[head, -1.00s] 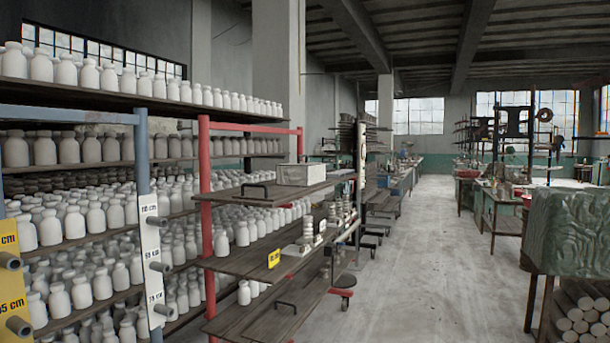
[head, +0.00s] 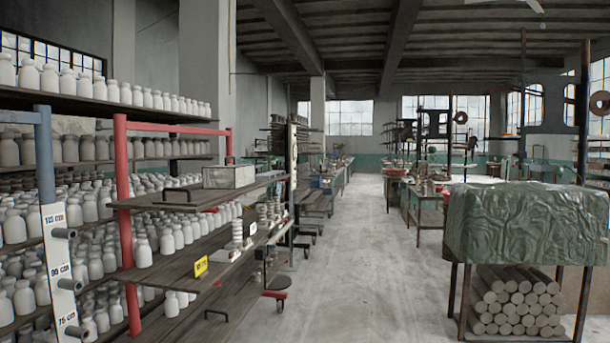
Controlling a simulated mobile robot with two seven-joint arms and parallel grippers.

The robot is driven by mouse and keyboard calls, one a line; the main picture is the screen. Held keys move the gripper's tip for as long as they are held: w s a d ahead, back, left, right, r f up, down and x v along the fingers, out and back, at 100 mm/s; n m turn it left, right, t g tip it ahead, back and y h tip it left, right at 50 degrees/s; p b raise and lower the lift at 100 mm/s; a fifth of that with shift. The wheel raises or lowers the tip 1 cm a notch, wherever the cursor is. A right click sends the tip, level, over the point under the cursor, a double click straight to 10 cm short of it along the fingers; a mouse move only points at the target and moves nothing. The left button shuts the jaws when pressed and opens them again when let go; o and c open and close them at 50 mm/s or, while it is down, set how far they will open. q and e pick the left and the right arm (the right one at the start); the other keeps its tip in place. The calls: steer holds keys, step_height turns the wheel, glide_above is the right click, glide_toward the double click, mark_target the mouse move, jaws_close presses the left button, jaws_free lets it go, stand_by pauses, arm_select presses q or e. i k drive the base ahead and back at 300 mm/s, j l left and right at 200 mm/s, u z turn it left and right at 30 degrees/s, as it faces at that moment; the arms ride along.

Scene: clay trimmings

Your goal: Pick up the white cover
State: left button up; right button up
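I cannot make out for sure which thing is the white cover. A whitish rectangular box (head: 229,177) stands on the upper board of the red-posted rack at the left. Small stacks of pale round pieces (head: 237,232) stand on the board below, too small to tell apart well. A draped dull green cover (head: 528,222) lies over a stand at the right. Neither of my grippers is in view.
Shelves of white bottles (head: 90,85) fill the left side. A red post (head: 122,220) and a white height-marked post (head: 59,265) stand in front. Clay-coloured cylinders (head: 512,300) are stacked under the green cover. The grey floor aisle (head: 350,250) is clear.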

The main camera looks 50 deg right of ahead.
mark_target(234, 177)
steer(key=j+z, duration=0.1)
steer(key=z, duration=1.35)
steer(key=j, duration=0.45)
steer(key=k+j+z, duration=0.1)
steer(key=j, duration=0.3)
